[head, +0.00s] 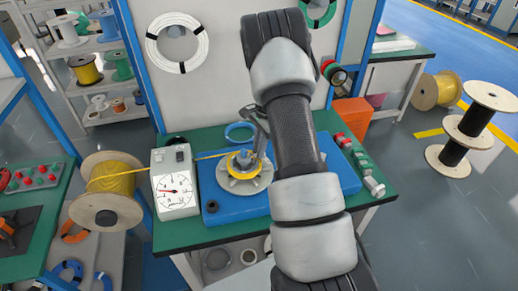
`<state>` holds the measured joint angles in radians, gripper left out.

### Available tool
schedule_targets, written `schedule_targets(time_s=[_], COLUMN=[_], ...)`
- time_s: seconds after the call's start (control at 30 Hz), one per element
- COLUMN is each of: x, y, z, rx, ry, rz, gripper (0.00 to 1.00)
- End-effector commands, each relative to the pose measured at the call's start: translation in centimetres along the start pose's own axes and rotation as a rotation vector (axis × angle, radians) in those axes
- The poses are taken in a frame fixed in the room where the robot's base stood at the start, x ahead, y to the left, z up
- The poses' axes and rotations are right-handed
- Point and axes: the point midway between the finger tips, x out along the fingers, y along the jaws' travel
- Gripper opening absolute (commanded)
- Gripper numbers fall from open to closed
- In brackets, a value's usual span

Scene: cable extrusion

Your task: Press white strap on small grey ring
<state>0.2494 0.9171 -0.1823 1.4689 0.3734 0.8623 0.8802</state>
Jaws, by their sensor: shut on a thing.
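My gripper (259,145) points down at the right side of a yellow cable coil (239,163), partly hidden behind my arm. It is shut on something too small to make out. The coil sits on a round grey reel (240,185) on a blue base. A yellow cable (210,156) runs from the coil to the left. I cannot make out the white strap or a separate small grey ring. The contact at the fingertips is not clear.
The blue base (212,221) stands on a green workbench (176,238). A white gauge box (173,187) is on its left, a blue ring (240,132) behind. A large yellow cable spool (107,190) stands left of the bench.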

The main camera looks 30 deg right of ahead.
Motion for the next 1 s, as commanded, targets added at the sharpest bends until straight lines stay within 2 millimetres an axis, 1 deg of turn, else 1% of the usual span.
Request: schedule_targets(time_s=[0.17,0.2,0.27,0.3,0.57,0.67,0.77,1.0], x=[0.2,0.2,0.2,0.2,0.1,-0.2,-1.0,-3.5], y=[0.1,0.1,0.1,0.1,0.1,0.1,0.0,0.0], z=[0.0,0.0,0.0,0.0,0.0,0.1,0.2,0.6], rx=[0.001,0.001,0.0,0.0,0.0,0.0,0.0,0.0], ry=[-0.001,-0.001,-0.001,-0.001,-0.001,0.0,0.0,0.0], rz=[0.004,0.004,0.003,0.003,0.002,0.001,0.001,0.0], gripper=[0.01,0.18,0.28,0.35,0.35,0.35,0.35,0.35])
